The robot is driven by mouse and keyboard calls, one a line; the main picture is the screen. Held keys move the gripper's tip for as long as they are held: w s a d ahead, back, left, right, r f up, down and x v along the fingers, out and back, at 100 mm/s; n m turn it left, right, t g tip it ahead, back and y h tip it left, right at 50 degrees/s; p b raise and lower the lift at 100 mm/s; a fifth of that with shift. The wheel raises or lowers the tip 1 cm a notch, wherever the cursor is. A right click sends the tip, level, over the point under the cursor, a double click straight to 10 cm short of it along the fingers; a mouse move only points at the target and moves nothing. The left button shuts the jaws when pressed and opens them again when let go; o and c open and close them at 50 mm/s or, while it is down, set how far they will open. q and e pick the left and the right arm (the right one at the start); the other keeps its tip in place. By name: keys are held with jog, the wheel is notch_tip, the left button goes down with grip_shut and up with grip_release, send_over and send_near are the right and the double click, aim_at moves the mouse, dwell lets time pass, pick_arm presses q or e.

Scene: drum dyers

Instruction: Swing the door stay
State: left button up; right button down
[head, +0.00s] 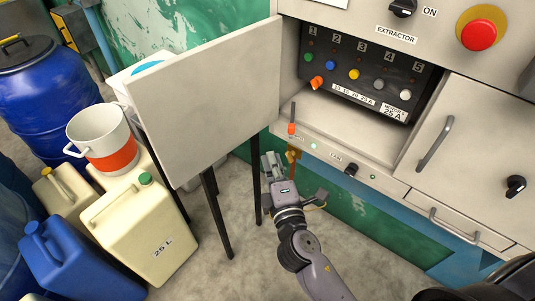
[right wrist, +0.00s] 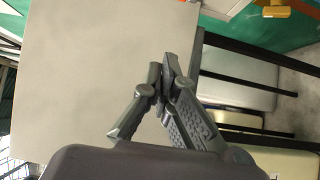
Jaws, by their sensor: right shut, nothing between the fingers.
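The open grey door panel (head: 205,100) stands out to the left of the cabinet opening. A short thin rod with an orange end (head: 292,128), which looks like the door stay, is at the opening's lower left edge. My right gripper (head: 270,162) is just below and left of that rod, near the door's lower hinge side, apart from the orange end. In the right wrist view its fingers (right wrist: 166,68) are closed together and empty, with the door panel (right wrist: 95,70) filling the background. The stay cannot be made out there. My left gripper is not in view.
The fuse panel (head: 365,75) with coloured knobs is inside the opening. Canisters (head: 140,225), a white bucket (head: 100,135) and blue drums (head: 42,85) crowd the left.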

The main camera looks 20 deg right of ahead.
jog(key=w+p, duration=0.2)
jog(key=w, duration=0.9)
jog(key=d, duration=0.1)
jog(key=s+d, duration=0.1)
jog(key=d, duration=0.1)
jog(key=s+d+p, duration=0.1)
jog(key=shift+s+d, duration=0.15)
jog(key=shift+d, duration=0.1)
jog(key=shift+s+r, duration=0.1)
